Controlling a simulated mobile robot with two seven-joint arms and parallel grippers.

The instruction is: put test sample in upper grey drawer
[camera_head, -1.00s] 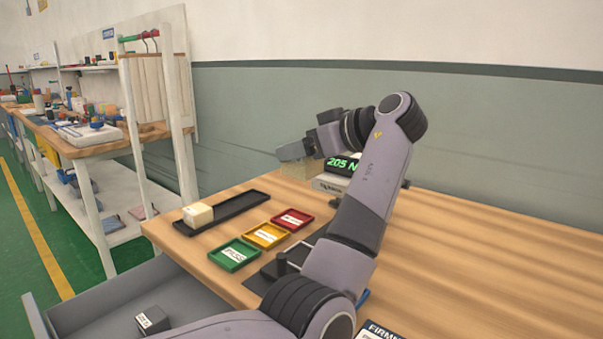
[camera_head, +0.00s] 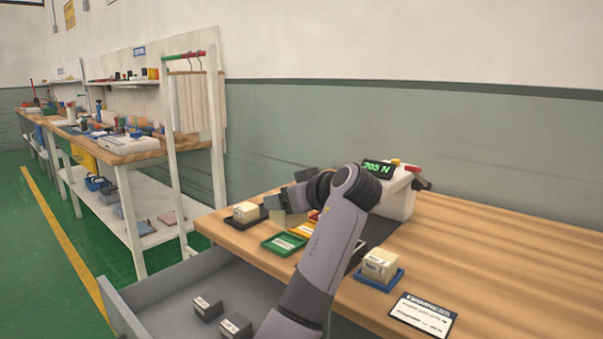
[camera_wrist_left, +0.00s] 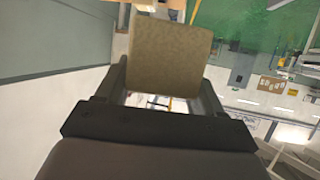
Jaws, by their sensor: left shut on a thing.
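My left gripper (camera_head: 274,204) is shut on a tan foam block, the test sample, held above the table near the black tray. In the left wrist view the block (camera_wrist_left: 172,52) sits between the two fingers. In the head view my gripper and arm mostly hide it. The grey drawer (camera_head: 150,291) is pulled open at the lower left, below the table top. Two small dark grey labelled blocks (camera_head: 207,308) lie in it. I cannot tell from here whether another drawer lies below. My right gripper is not in view.
A cream block (camera_head: 246,211) lies in the black tray (camera_head: 236,222). A green tray (camera_head: 284,244) and a yellow one are beside it. The tester with a "205 N" display (camera_head: 378,169) stands behind my arm. Another cream block (camera_head: 380,264) sits in a blue tray (camera_head: 378,280), near a sign (camera_head: 423,314).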

